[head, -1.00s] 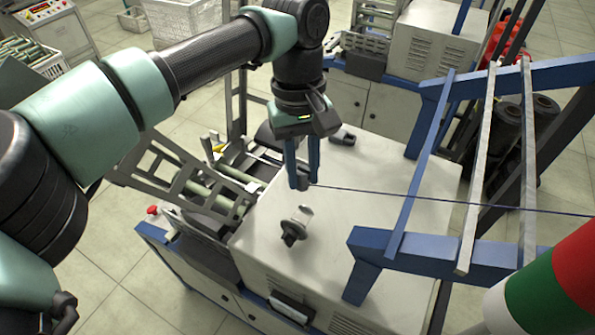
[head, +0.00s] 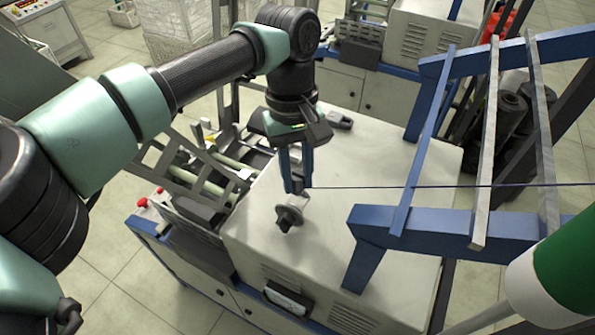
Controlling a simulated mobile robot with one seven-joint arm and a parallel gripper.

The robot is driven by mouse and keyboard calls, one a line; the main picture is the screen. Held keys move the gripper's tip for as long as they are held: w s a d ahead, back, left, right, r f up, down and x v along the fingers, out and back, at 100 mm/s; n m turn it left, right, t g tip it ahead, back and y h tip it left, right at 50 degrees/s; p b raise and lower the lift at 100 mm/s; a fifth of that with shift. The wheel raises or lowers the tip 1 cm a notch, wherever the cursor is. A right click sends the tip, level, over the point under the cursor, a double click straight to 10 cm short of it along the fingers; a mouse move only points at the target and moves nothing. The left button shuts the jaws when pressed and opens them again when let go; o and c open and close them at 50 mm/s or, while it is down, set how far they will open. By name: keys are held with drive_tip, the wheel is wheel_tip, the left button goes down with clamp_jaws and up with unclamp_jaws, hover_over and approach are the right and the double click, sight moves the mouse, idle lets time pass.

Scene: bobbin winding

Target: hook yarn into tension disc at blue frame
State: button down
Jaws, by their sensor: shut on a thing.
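My gripper (head: 297,189) points down above the white machine top, with its blue fingers closed on the dark yarn (head: 366,187). The yarn runs taut from the fingertips to the right, past the bars of the blue frame (head: 445,228). The tension disc (head: 289,215), a small grey metal fitting, stands on the machine top just below and slightly left of the fingertips. Its upper part is close to the fingers in the picture; I cannot tell whether the yarn touches it.
The white machine top (head: 330,245) is otherwise mostly bare. Slanted metal bars (head: 488,150) cross the blue frame on the right. A grey ladder-like bracket (head: 195,165) stands left of the gripper.

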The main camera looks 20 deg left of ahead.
sight(297, 192)
drive_tip(key=shift+f+b, duration=0.95)
drive_tip(key=shift+f, duration=0.65)
drive_tip(key=a, duration=0.3)
drive_tip(key=w+a, duration=0.1)
drive_tip(key=a, duration=0.1)
drive_tip(key=shift+r, duration=0.25)
idle(0.3)
